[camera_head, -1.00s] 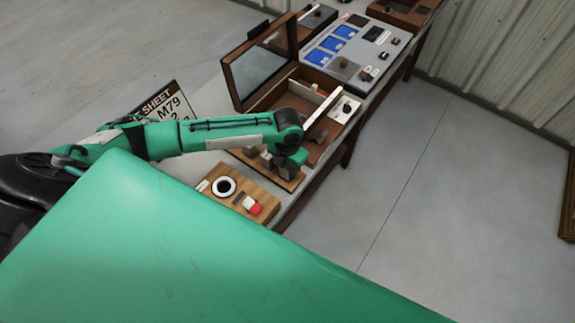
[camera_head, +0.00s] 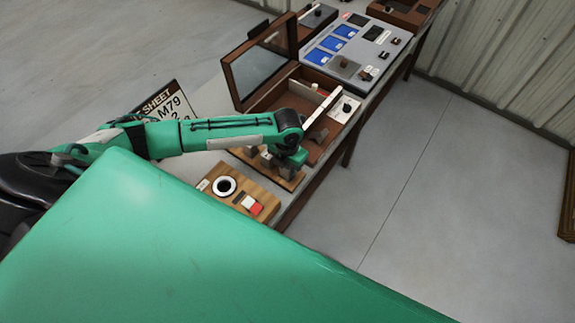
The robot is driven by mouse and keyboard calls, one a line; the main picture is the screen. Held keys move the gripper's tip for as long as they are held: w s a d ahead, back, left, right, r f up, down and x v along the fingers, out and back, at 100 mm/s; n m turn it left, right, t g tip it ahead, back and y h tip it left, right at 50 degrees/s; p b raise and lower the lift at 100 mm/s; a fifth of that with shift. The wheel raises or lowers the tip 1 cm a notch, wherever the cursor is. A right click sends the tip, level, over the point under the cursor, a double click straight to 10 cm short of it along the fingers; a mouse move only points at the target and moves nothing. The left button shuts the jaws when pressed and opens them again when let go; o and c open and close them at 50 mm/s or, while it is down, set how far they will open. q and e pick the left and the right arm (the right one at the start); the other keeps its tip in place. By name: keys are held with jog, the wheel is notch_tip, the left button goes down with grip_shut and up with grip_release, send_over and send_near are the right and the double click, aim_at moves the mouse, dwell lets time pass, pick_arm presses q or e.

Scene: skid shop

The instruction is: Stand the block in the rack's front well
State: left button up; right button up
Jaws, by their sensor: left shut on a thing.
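My left arm comes in from the left. Its wrist bends down at the bench, and my left gripper (camera_head: 272,160) is low over a small wooden base. This base, which looks like the rack (camera_head: 289,184), lies on the bench just in front of the open brown case. Grey pieces cluster at the gripper over the base. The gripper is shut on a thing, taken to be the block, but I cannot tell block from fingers. The wells and the block's seating are hidden or too small to see. My right gripper is not in view.
A wooden panel (camera_head: 262,196) with a white ring and a red-and-white switch lies just nearer. The open brown case (camera_head: 238,82) with its raised glazed lid stands behind. A grey console (camera_head: 321,46) is farther back. A sheet sign (camera_head: 165,103) is at left.

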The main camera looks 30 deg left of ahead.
pick_arm(q)
jog(key=shift+f+b, duration=0.3)
jog(key=shift+f, duration=0.2)
jog(key=o, duration=1.6)
notch_tip(320, 180, up, 4)
jog(key=p, duration=0.3)
jog(key=shift+f, duration=0.2)
notch_tip(320, 180, up, 6)
jog(key=p, duration=0.5)
jog(key=shift+f, duration=0.2)
jog(key=shift+f, duration=0.1)
